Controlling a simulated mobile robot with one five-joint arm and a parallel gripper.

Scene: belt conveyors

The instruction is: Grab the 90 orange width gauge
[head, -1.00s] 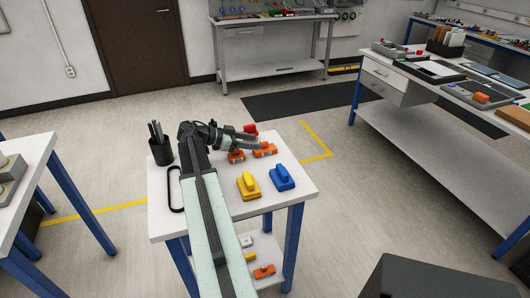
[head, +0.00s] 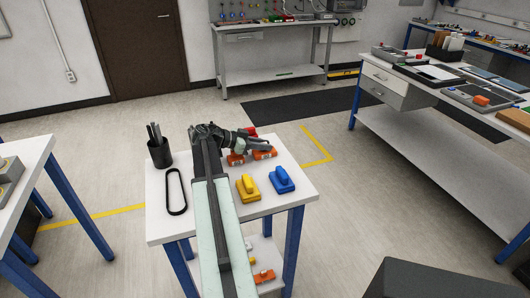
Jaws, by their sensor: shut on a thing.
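Two orange width gauges are at the back of the small white table (head: 230,222). The left orange gauge (head: 236,160) lies just below my wrist, and the right orange gauge (head: 265,154) is at my fingertips. My gripper (head: 262,147) reaches in from the left, low over the tabletop, and is shut on the right orange gauge as far as I can see. The fingers hide part of that gauge. Any number on the gauges is too small to read. I cannot tell whether the held gauge touches the table.
A yellow handled block (head: 247,188) and a blue one (head: 281,180) stand in front of the gauges. A black pen cup (head: 159,153) and a black loop (head: 176,192) are on the left. Another orange piece (head: 264,276) lies on the lower shelf.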

